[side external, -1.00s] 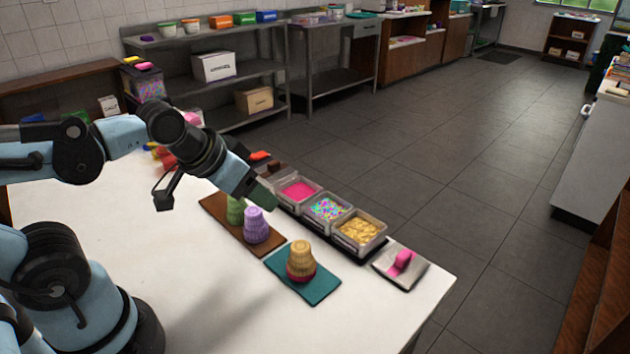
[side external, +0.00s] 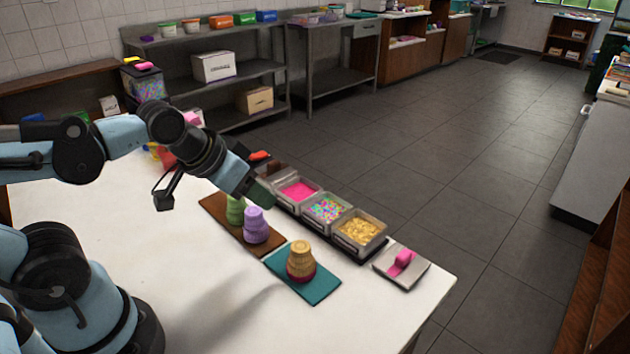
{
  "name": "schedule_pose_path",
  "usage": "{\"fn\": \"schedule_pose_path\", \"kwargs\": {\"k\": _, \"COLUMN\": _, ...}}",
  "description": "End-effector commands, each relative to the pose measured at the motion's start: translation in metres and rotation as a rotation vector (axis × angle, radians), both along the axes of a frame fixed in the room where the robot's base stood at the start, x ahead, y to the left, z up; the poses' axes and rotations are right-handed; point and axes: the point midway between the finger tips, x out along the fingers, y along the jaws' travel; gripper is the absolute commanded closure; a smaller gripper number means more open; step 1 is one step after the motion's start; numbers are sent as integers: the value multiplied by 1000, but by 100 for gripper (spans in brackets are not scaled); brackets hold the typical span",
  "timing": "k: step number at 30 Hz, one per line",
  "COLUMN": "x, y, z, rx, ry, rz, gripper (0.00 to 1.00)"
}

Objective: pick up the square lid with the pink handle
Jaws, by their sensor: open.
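The square lid (side external: 416,273) lies flat on the near right corner of the white table. It is pale grey, and its pink handle (side external: 403,259) faces up. My gripper (side external: 262,193) is open, at the left end of the row of topping containers. It is well to the left of the lid and apart from it. The arm partly hides the containers at that end, and the fingertips are small and hard to make out.
Open containers of pink (side external: 297,191), multicoloured (side external: 327,208) and gold toppings (side external: 360,230) stand in a row left of the lid. Stacked cups stand on a brown board (side external: 213,207) and a teal board (side external: 318,289). The table front (side external: 230,320) is clear.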

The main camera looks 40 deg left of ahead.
Motion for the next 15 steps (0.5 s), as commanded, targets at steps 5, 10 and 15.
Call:
{"fn": "schedule_pose_path", "kwargs": {"k": 5, "x": 11, "y": -8, "z": 11, "rx": -13, "ry": 34, "rz": -7, "gripper": 49}}
{"fn": "schedule_pose_path", "kwargs": {"k": 10, "x": 39, "y": -28, "z": 32, "rx": -38, "ry": 119, "rz": -17, "gripper": 49}}
{"fn": "schedule_pose_path", "kwargs": {"k": 15, "x": 71, "y": -55, "z": 46, "rx": -55, "ry": 217, "rz": -22, "gripper": 49}}
